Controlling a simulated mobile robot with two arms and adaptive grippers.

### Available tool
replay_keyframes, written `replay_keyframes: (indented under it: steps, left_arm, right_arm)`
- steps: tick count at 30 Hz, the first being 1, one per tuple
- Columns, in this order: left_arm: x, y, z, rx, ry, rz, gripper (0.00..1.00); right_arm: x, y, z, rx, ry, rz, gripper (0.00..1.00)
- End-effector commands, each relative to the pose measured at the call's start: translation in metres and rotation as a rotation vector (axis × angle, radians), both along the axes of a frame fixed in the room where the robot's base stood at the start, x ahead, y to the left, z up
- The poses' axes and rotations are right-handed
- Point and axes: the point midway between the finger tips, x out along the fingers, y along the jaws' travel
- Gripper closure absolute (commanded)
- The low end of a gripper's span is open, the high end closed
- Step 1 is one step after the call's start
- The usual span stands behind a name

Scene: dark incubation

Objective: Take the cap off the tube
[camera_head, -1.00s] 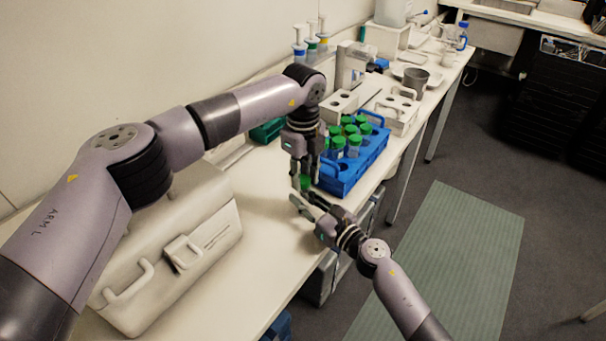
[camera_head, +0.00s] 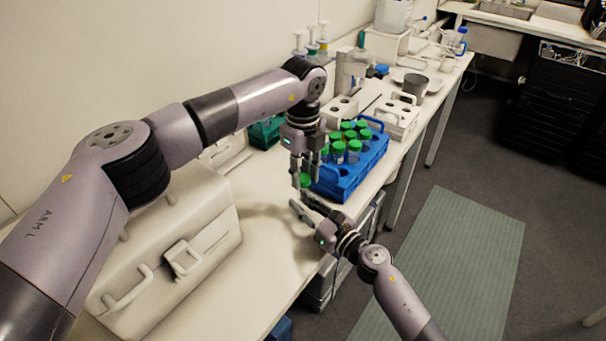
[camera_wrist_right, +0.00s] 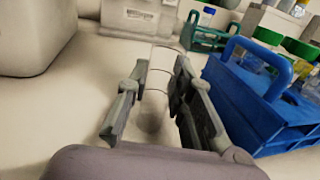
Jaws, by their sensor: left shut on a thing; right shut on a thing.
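My left gripper (camera_head: 302,181) points down and is shut on a green cap (camera_head: 306,181), seen between its fingertips in the head view. My right gripper (camera_head: 302,208) is just below it, above the bench. The right gripper (camera_wrist_right: 158,105) also shows in the right wrist view, shut on a faint, see-through tube (camera_wrist_right: 154,100) between its fingers. The tube is hard to make out in the head view.
A blue rack (camera_head: 345,187) with several green-capped tubes stands close to the right of the grippers. A white case (camera_head: 215,215) stands at left. A green rack (camera_head: 265,134) and a white rack (camera_head: 402,122) are farther back.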

Motion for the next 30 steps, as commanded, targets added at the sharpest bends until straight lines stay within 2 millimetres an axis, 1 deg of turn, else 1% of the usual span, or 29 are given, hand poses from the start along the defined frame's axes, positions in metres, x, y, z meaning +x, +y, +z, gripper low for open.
replay_keyframes:
  steps: [7, 10, 16, 18, 23, 24, 30]
  left_arm:
    - [0.000, 0.000, 0.003, 0.000, -0.001, 0.000, 1.00]
    - [0.001, 0.000, 0.012, -0.001, -0.004, 0.000, 1.00]
    - [0.001, 0.000, 0.037, 0.000, -0.003, 0.000, 1.00]
    - [0.000, 0.000, 0.040, 0.000, 0.000, 0.000, 1.00]
    - [0.000, 0.000, 0.040, 0.001, 0.001, 0.000, 1.00]
    - [0.000, 0.000, 0.040, 0.000, 0.000, 0.000, 1.00]
    - [0.000, 0.000, 0.040, 0.000, 0.000, 0.000, 1.00]
  right_arm:
    - [0.000, 0.000, 0.000, 0.000, 0.000, 0.000, 1.00]
    - [0.000, 0.000, 0.000, 0.000, 0.000, 0.000, 1.00]
    - [0.000, 0.000, 0.000, 0.000, 0.000, 0.000, 1.00]
    - [0.000, 0.000, 0.000, 0.000, 0.000, 0.000, 1.00]
    - [0.000, 0.000, 0.000, 0.000, 0.000, 0.000, 1.00]
    - [0.000, 0.000, 0.000, 0.000, 0.000, 0.000, 0.78]
    - [0.000, 0.000, 0.000, 0.000, 0.000, 0.000, 0.65]
